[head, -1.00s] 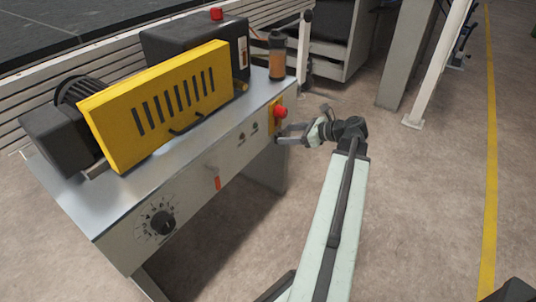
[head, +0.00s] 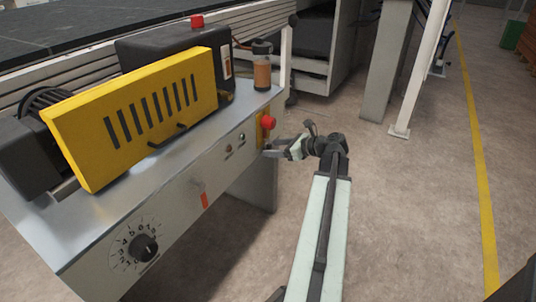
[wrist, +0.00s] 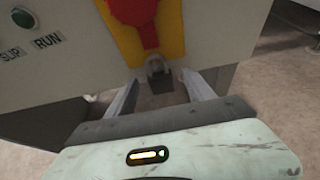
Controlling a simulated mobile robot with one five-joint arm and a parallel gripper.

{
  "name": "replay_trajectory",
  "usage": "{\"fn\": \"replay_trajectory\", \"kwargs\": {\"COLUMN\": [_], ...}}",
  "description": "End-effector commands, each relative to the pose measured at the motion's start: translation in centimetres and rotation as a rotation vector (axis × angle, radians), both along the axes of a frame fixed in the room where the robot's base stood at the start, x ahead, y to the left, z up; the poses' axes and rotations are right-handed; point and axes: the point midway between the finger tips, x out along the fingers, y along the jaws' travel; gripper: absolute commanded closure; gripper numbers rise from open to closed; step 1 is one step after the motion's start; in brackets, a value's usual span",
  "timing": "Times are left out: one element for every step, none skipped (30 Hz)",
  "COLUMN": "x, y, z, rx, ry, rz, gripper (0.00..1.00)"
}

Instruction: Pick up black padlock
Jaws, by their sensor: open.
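The black padlock (wrist: 161,84) hangs by its grey shackle at the lower edge of the yellow plate (wrist: 128,42), below the red switch (wrist: 138,18), in the wrist view. My gripper (wrist: 159,82) is open, with one finger on each side of the padlock in the picture. I cannot tell whether either finger touches it. In the head view my gripper (head: 268,149) is at the right end of the machine's front panel, just below the red switch (head: 268,122). The padlock cannot be made out there.
The machine's grey front panel (head: 180,205) runs to the left, with a dial (head: 145,248). On top are a yellow guard (head: 140,115) and a bottle of amber liquid (head: 262,72). A pale post (head: 412,85) stands to the right. The floor (head: 400,200) between is clear.

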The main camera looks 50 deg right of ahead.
Motion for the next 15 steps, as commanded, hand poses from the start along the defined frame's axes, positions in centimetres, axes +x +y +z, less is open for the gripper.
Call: {"fn": "replay_trajectory", "kwargs": {"x": [0.67,0.89,1.03,1.04,1.01,0.98,0.97,0.96,0.95,0.95,0.94,0.93,0.92,0.92,0.91], "y": [0.15,0.22,0.27,0.28,0.28,0.26,0.26,0.25,0.24,0.24,0.23,0.23,0.22,0.21,0.21], "z": [-0.61,-0.63,-0.59,-0.53,-0.48,-0.44,-0.44,-0.43,-0.43,-0.44,-0.43,-0.43,-0.43,-0.43,-0.43], "rx": [0.0,0.0,0.0,0.0,0.0,0.001,0.001,0.001,0.001,0.0,-0.001,0.0,-0.001,0.0,0.0], "ry": [0.0,0.0,0.0,0.0,0.0,0.0,0.0,0.0,0.0,0.0,0.0,0.0,0.0,0.0,0.0], "rz": [0.0,0.0,0.0,-0.001,-0.001,-0.001,-0.001,-0.001,-0.001,-0.002,-0.002,-0.002,-0.002,-0.002,-0.002], "gripper": [0.38,0.38,0.38,0.38,0.38,0.38,0.38,0.38,0.49,0.58,0.66,0.77,0.85,0.94,1.0]}}
